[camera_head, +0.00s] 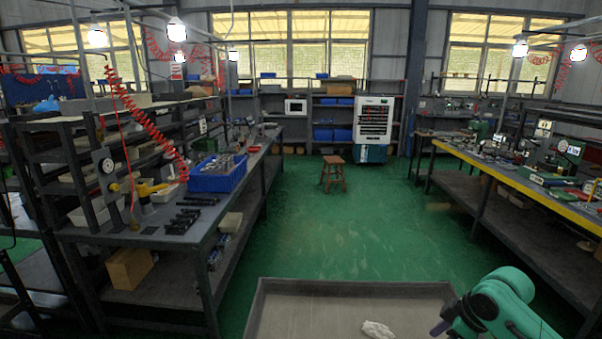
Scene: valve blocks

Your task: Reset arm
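One green and dark arm of mine (495,308) comes in at the bottom right, over the right side of a grey tray-like surface (350,288). Its gripper fingers cannot be made out. My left arm and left gripper are not in the picture. A small white crumpled item (377,329) lies on the grey surface, left of the arm and apart from it. No valve block can be told for sure at this distance.
A workbench (185,236) on the left bears a blue crate (217,174) of metal parts and several dark parts (190,215). A yellow-edged bench (520,184) with equipment stands right. A wooden stool (333,173) stands on the clear green floor (330,230) between them.

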